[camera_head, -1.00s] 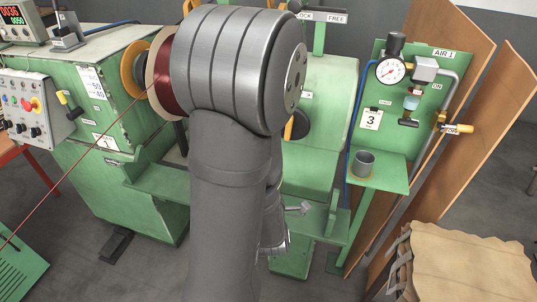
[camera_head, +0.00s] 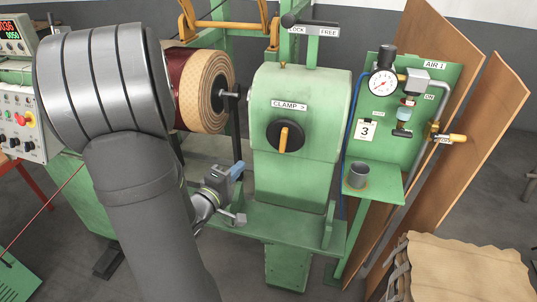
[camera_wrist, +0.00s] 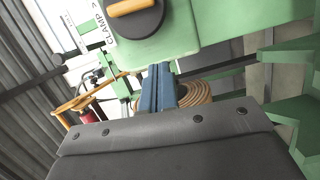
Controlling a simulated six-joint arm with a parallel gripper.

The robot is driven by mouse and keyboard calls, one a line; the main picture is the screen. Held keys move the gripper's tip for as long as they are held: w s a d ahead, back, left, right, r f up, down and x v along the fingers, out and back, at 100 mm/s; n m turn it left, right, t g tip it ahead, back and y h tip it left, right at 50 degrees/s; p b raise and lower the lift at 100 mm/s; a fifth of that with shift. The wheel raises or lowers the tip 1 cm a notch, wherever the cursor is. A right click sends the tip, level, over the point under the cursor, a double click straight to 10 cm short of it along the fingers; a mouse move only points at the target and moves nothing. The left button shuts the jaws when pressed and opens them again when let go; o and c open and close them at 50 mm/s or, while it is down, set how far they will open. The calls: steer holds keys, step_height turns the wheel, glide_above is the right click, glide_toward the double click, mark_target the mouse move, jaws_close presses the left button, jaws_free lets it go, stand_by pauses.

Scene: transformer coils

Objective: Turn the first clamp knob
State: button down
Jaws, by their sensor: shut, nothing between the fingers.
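My gripper (camera_head: 236,170) hangs below the coil, left of the Clamp 2 housing, with its blue fingers together and empty. The fingers also show in the wrist view (camera_wrist: 160,88). The black Clamp 2 knob (camera_head: 286,137) has an orange handle standing nearly upright, on the green housing (camera_head: 305,105); my gripper is apart from it, lower and to the left. In the wrist view, a black knob with an orange handle (camera_wrist: 132,7) is at the top beside a "CLAMP" label whose number is unclear. No first clamp label shows in the head view, where my arm covers much of the left machine.
A wound coil with a tan end (camera_head: 207,90) is left of the housing. A lock/free lever (camera_head: 312,25) stands above it. An air panel with gauge (camera_head: 383,84) and a shelf with a grey cup (camera_head: 358,175) are at the right.

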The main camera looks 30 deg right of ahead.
mark_target(277, 146)
steer(key=x, duration=0.3)
steer(key=s+x, duration=0.1)
steer(key=x, duration=0.3)
steer(key=s+d+x, duration=0.1)
steer(key=x, duration=0.2)
steer(key=shift+w+d+f, duration=0.1)
steer(key=shift+d, duration=0.15)
steer(key=shift+s+d+f, duration=0.1)
steer(key=shift+s+d, duration=0.45)
steer(key=shift+d, duration=0.05)
steer(key=shift+s+d+f+n, duration=0.15)
steer(key=shift+s+d+n, duration=0.25)
steer(key=shift+s+n, duration=0.1)
